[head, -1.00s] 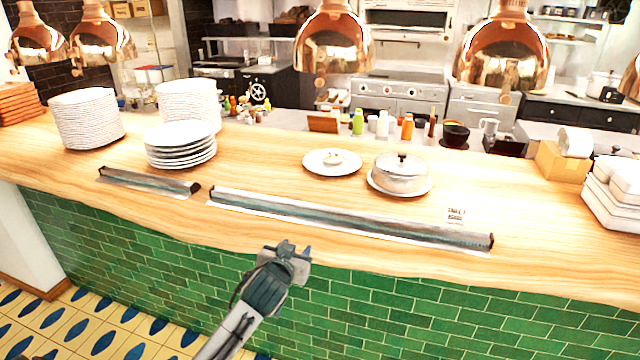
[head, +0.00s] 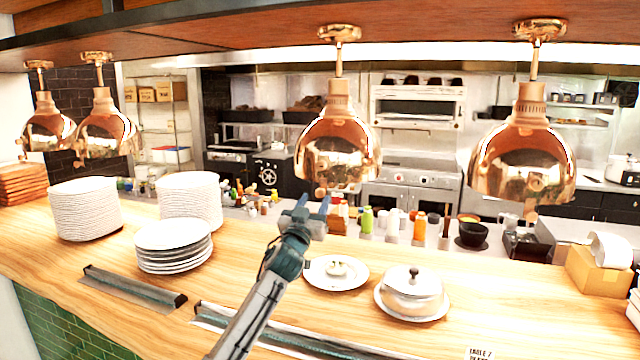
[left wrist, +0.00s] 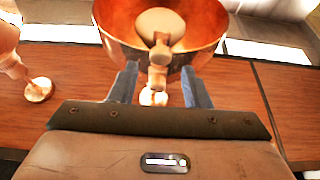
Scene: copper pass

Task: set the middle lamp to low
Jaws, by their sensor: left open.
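The middle lamp (head: 338,150) is a copper dome hanging over the counter, with a small knob (head: 320,192) below its rim. My left gripper (head: 308,206) is open and raised, with its fingertips just below that lamp in the head view. In the left wrist view the copper shade (left wrist: 205,25) is large and straight ahead. Pale rounded fittings show between my two blue fingers (left wrist: 160,88). Nothing is visibly gripped, and I cannot tell whether the fingers touch the knob. The lamp's setting cannot be read. My right gripper is out of view.
Other copper lamps hang at the left (head: 108,130) and right (head: 525,155). Plate stacks (head: 85,208), a small plate (head: 337,284) and a covered dish (head: 412,295) stand on the wooden counter (head: 560,315). Open air lies between the middle and right lamps.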

